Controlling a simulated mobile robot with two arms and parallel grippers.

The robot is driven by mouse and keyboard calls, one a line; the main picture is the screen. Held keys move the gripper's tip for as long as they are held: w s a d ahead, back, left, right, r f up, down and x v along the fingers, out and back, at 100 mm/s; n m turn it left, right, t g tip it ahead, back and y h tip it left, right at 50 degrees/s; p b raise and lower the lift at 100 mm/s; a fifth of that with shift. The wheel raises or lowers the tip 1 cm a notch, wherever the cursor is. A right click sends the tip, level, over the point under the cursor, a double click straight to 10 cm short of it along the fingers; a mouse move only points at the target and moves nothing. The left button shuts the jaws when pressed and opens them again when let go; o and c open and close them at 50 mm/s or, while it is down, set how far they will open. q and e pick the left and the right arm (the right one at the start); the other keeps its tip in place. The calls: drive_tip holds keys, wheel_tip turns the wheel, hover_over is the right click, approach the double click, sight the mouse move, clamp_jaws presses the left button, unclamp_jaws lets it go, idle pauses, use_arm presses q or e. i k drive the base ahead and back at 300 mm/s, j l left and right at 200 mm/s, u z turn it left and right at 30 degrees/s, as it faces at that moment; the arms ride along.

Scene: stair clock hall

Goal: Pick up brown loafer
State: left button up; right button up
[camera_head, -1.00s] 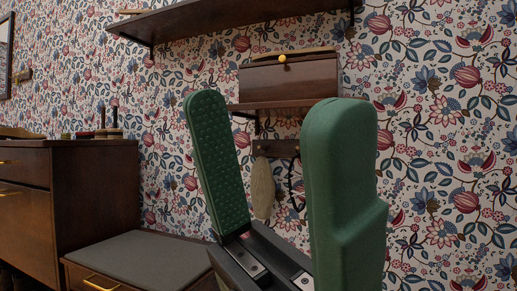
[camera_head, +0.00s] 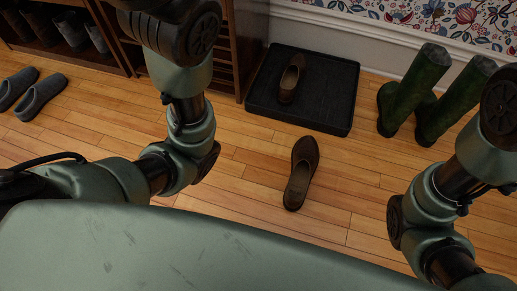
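One brown loafer (camera_head: 299,187) lies on the wooden floor in the head view, near the middle, toe pointing away from me and a little right. A second brown loafer (camera_head: 287,94) sits on a black boot tray (camera_head: 330,112) further back, also pointing away. Nothing of mine touches either loafer. My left arm shows at the left and my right arm at the right, but both grippers are outside the picture.
Green boots (camera_head: 402,98) stand right of the tray by the white baseboard. Grey slippers (camera_head: 40,93) lie on the floor at far left. A dark wooden shoe rack (camera_head: 246,45) stands left of the tray. Bare floor surrounds the near loafer.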

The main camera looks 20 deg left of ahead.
sight(305, 155)
drive_tip(key=i+l+u, duration=0.15)
drive_tip(key=l+u, duration=0.2)
drive_tip(key=l, duration=0.4)
drive_tip(key=l+u, duration=0.3)
drive_tip(key=l, duration=0.45)
